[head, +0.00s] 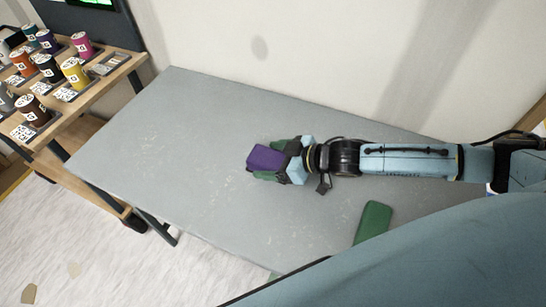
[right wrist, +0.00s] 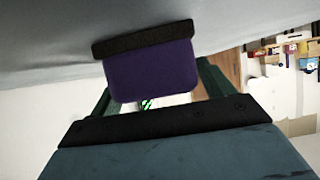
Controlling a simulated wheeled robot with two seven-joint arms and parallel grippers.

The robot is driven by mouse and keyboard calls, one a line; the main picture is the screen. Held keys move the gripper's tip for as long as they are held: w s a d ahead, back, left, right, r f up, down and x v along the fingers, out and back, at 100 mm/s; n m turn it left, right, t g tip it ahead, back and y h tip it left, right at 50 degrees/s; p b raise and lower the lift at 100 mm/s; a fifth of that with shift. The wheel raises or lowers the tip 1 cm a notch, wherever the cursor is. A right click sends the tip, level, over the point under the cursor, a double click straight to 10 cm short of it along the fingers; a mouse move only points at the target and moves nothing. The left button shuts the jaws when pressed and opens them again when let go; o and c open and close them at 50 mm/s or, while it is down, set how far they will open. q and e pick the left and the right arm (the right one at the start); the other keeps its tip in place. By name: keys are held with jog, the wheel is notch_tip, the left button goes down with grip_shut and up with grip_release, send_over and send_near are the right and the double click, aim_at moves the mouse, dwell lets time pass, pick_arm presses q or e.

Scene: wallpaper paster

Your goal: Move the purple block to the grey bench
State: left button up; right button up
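The purple block (head: 267,159) is at the middle of the grey bench (head: 175,125), at the tip of my right arm. My right gripper (head: 275,160) has its green fingers along both sides of the block and appears shut on it. In the right wrist view, the purple block (right wrist: 150,72) shows between the fingers, with a dark face toward the grey bench surface (right wrist: 50,45). That face looks close to or against the bench; I cannot tell whether it bears weight. My left gripper is not in view.
A green block (head: 373,222) lies on the bench nearer to me. A wooden rack (head: 75,107) with several coloured spools stands left of the bench. A pale wall (head: 300,50) runs behind the bench. The bench's left half is clear.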

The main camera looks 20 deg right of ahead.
aim_at(272, 159)
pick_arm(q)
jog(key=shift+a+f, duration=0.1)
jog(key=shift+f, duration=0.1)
pick_arm(e)
jog(key=shift+f, duration=0.2)
jog(key=shift+r, duration=0.15)
jog(key=p+v, duration=0.4)
jog(key=shift+s+r, duration=0.2)
jog(key=shift+r, duration=0.2)
jog(key=p+v, duration=0.4)
jog(key=v, duration=0.1)
jog(key=shift+s+d+r, duration=0.1)
jog(key=shift+s+r, duration=0.05)
jog(key=shift+s+d+r+p, duration=0.15)
jog(key=shift+s+d+p, duration=0.1)
jog(key=shift+p, duration=0.05)
jog(key=shift+s+d+r, duration=0.15)
jog(key=shift+d, duration=0.05)
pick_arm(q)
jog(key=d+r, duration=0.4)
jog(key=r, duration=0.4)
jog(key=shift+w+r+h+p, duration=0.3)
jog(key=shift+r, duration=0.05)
pick_arm(e)
jog(key=shift+s+d, duration=0.15)
jog(key=shift+s, duration=0.05)
